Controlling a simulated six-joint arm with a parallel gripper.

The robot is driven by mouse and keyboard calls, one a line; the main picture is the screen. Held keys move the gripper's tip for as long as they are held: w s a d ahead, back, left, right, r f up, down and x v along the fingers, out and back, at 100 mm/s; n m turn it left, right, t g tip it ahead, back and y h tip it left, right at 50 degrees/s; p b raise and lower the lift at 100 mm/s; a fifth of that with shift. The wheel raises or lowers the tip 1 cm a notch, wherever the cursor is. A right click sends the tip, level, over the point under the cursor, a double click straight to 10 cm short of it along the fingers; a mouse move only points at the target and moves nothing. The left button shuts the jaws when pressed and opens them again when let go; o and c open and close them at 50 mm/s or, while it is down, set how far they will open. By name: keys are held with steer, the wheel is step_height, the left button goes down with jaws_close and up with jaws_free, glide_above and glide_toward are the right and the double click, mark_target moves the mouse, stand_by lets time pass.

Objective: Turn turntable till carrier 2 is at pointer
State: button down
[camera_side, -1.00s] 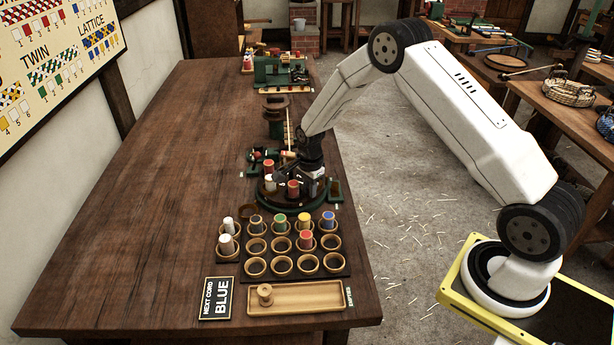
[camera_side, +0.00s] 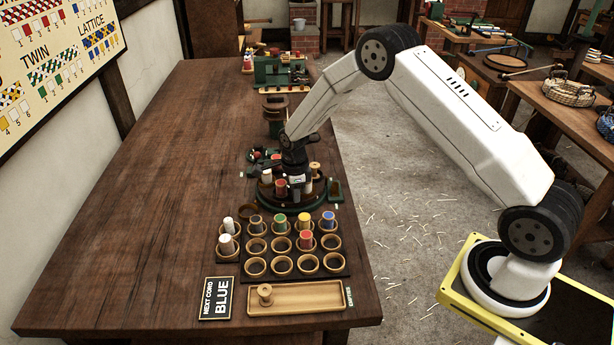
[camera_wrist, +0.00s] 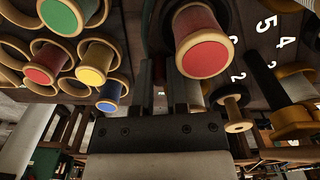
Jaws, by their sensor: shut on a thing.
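The turntable (camera_side: 290,203) is a dark green round base near the right table edge, with carriers bearing bobbins. A red bobbin (camera_side: 281,187) stands at its front and a bare wooden spool (camera_side: 314,167) at its right. My gripper (camera_side: 296,180) reaches down among the carriers. In the wrist view, my gripper (camera_wrist: 167,85) is shut on a dark part of the turntable, largely hidden by the fingers, beside a red-topped bobbin (camera_wrist: 204,52). White numerals, including 2, 4 and 5, show on the dark surface. I cannot make out the pointer or which carrier is at it.
A bobbin rack (camera_side: 283,252) with several coloured bobbins and empty cups stands in front. A wooden tray (camera_side: 310,298) with a spool and a "NEXT CORD BLUE" sign (camera_side: 216,298) lie nearer. A green machine (camera_side: 279,72) stands at the back. The left of the table is clear.

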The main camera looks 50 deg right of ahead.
steer(key=shift+w+a+m, duration=0.3)
steer(key=shift+w+m, duration=0.05)
steer(key=shift+m, duration=0.15)
stand_by(0.3)
steer(key=c, duration=0.9)
jaws_free()
steer(key=shift+r, duration=0.15)
step_height(320, 180, up, 8)
steer(key=shift+f, duration=0.2)
